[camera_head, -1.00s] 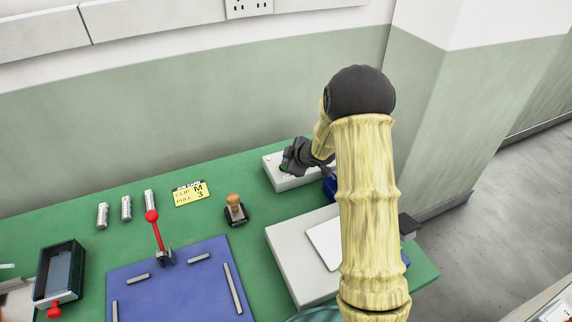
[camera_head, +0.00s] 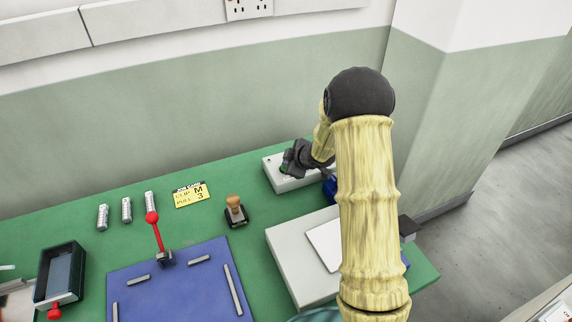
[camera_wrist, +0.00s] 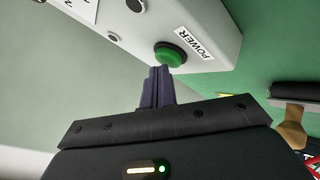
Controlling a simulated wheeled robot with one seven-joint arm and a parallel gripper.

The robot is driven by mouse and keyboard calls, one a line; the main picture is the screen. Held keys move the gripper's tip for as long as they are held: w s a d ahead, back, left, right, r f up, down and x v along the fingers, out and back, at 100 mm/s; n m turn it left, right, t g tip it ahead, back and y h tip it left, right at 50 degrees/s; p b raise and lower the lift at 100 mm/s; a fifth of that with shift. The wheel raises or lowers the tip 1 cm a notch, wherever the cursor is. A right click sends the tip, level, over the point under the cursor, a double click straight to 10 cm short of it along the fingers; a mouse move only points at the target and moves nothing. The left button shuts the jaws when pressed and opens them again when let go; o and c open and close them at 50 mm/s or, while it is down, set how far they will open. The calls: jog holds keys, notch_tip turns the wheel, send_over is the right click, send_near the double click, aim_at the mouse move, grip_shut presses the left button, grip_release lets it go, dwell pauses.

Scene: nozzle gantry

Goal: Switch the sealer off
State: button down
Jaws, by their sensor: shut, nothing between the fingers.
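The sealer's control box (camera_head: 272,169) is a pale box at the back right of the green bench. In the wrist view the same box (camera_wrist: 205,22) shows a round green button (camera_wrist: 170,55) beside a label reading POWER. My gripper (camera_head: 288,163) is over the box in the head view. In the wrist view its shut, empty fingers (camera_wrist: 160,72) point at the green button, their tips at its near edge. I cannot tell whether they touch it. No lamp state on the box is clear.
A larger grey unit (camera_head: 287,262) stands in front of the box, partly behind my arm. A wooden-handled stamp (camera_head: 235,210), a yellow job card (camera_head: 191,195) and a blue board (camera_head: 180,290) with a red lever lie to the left. The wall is close behind.

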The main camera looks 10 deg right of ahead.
jog(key=shift+r, duration=0.15)
notch_tip(320, 180, up, 6)
jog(key=p, duration=0.6)
dwell(0.6)
jog(key=s+r+m+g+h, duration=0.1)
jog(key=s+m, duration=0.3)
jog(key=s, duration=0.6)
jog(key=s+r+m+g+h, duration=0.1)
jog(key=s+r+m+g, duration=0.2)
jog(key=s, duration=0.8)
jog(key=s+r+m+g+h, duration=0.1)
jog(key=s+r+m, duration=0.3)
jog(key=s, duration=0.6)
jog(key=m, duration=0.2)
jog(key=shift+s+a+r+m+g+h, duration=0.15)
jog(key=shift+a+r+m+g+h, duration=0.15)
jog(key=shift+g, duration=0.1)
